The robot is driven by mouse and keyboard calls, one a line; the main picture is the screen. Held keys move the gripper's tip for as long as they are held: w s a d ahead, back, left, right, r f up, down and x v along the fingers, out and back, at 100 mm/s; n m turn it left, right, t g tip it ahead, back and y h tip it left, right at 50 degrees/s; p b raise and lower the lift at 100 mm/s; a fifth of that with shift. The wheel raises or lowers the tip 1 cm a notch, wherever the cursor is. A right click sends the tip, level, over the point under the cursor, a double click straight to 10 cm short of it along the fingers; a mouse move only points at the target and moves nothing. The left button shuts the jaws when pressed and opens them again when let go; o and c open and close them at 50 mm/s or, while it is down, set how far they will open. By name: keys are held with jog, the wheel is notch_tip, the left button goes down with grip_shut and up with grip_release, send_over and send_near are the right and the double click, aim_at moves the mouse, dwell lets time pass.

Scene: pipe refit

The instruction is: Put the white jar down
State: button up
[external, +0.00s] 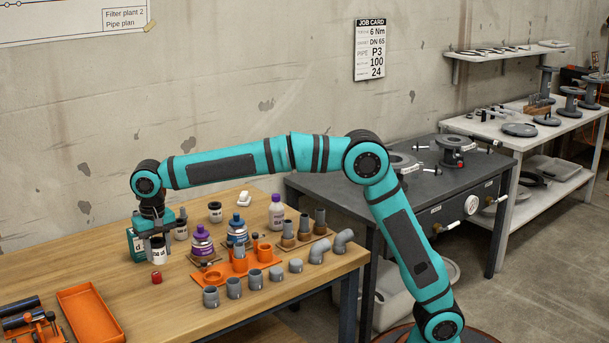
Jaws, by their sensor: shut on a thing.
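The white jar (159,251) has a dark label or lid area at its top and is at the left part of the wooden table (150,306). My gripper (157,238) points down and is shut on the jar from above. The jar's upper part is partly hidden by the fingers. I cannot tell whether its bottom touches the table or hangs just above it.
A green container (137,246) stands close left of the jar. A red cap (157,276) lies in front. Purple-topped (202,243) and blue (237,230) bottles, an orange holder (240,267) and several grey pipe fittings (234,288) stand right. An orange tray (91,312) lies front left.

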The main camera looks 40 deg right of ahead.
jog(key=w+d+m, duration=0.1)
jog(key=w+d, duration=0.4)
jog(key=w, duration=0.3)
jog(key=w+d+m, duration=0.1)
jog(key=w+d, duration=0.5)
jog(key=w, duration=0.2)
jog(key=w+d+m, duration=0.2)
jog(key=w+d, duration=0.4)
jog(key=w, duration=0.2)
jog(key=shift+f, duration=0.1)
jog(key=w+d+m, duration=0.2)
jog(key=w+d, duration=0.6)
jog(key=d, duration=0.4)
jog(key=w+d+m, duration=0.2)
jog(key=w+d, duration=0.7)
jog(key=d, duration=0.3)
jog(key=w+d+f+m, duration=0.1)
jog(key=w+d+m, duration=0.15)
jog(key=d, duration=1.05)
jog(key=w+d+m, duration=0.1)
jog(key=w+d, duration=0.3)
jog(key=d, duration=0.9)
jog(key=s+d+f+m, duration=0.1)
jog(key=d+f+m, duration=0.2)
jog(key=d, duration=2.8)
jog(key=shift+f, duration=4.8)
jog(key=shift+f, duration=0.1)
